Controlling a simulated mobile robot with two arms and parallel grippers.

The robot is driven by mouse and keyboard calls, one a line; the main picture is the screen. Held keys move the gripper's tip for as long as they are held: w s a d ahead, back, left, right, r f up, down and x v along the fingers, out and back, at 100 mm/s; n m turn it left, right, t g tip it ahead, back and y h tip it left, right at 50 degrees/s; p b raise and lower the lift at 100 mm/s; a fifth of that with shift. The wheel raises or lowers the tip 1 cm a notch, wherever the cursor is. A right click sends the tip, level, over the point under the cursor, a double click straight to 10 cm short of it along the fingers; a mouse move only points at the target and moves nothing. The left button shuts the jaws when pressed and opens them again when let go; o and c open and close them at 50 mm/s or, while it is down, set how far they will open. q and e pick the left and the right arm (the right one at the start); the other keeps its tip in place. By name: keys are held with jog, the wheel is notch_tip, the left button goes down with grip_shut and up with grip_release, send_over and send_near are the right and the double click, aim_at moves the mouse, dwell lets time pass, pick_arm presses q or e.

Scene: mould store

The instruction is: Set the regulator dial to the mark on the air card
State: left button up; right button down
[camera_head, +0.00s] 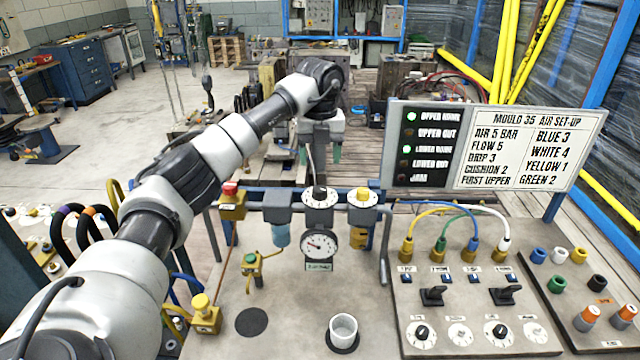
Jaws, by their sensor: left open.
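The air card (527,150) is a white board at the upper right. It is headed "Mould 35 air set-up" and reads "Air 5 bar", "Flow 5" and further lines. My right gripper is not in view.
A second white dial with a yellow knob (362,194) stands right beside the regulator. A red-topped valve (231,200) is to the left. A panel with black levers (432,296), small dials and coloured hoses fills the right. A white cup (343,331) stands in front.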

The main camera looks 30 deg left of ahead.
aim_at(320, 188)
pick_arm(q)
notch_tip(320, 188, down, 7)
jog(key=shift+f+p, duration=0.1)
jog(key=shift+p, duration=0.95)
jog(key=shift+f, duration=0.6)
jog(key=c, duration=0.9)
